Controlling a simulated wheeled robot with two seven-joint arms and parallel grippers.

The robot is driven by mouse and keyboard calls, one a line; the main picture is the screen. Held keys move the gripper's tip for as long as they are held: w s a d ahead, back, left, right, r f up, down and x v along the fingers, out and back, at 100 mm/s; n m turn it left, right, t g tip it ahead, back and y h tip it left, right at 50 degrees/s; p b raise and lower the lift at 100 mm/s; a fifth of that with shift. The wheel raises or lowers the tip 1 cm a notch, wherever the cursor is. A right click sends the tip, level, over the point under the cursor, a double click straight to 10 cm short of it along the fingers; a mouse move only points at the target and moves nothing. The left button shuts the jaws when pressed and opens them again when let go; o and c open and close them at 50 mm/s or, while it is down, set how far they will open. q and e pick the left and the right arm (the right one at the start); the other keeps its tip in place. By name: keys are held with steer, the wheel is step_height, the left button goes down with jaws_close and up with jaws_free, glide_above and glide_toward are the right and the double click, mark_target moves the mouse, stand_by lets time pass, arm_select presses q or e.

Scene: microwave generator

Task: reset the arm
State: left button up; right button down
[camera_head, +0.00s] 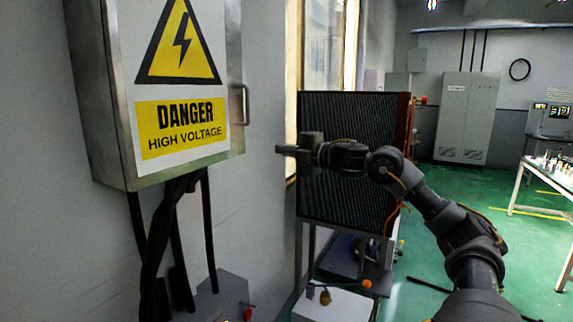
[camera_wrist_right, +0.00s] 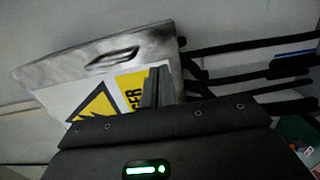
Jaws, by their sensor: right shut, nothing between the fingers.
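My right arm comes in from the lower right in the head view and reaches left. Its gripper (camera_head: 282,149) points left toward the electrical box (camera_head: 107,100), a little right of the box's edge handle, in front of the dark ribbed panel. The gripper is shut and empty. In the right wrist view the shut fingers (camera_wrist_right: 157,86) stand in front of the box door with its yellow danger sign (camera_wrist_right: 132,82). The box handle (camera_wrist_right: 112,57) shows beyond them, apart from the fingers. My left gripper is not in view.
The ribbed radiator-like panel (camera_head: 345,200) stands on a metal frame behind my right arm. Black cables (camera_head: 209,235) hang below the box. A white box (camera_head: 332,304) sits low in front. A grey cabinet (camera_head: 466,118) and a table (camera_head: 546,186) stand farther back. Green floor is open at right.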

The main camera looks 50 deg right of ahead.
steer(key=shift+s+r, duration=0.1)
steer(key=shift+s, duration=0.3)
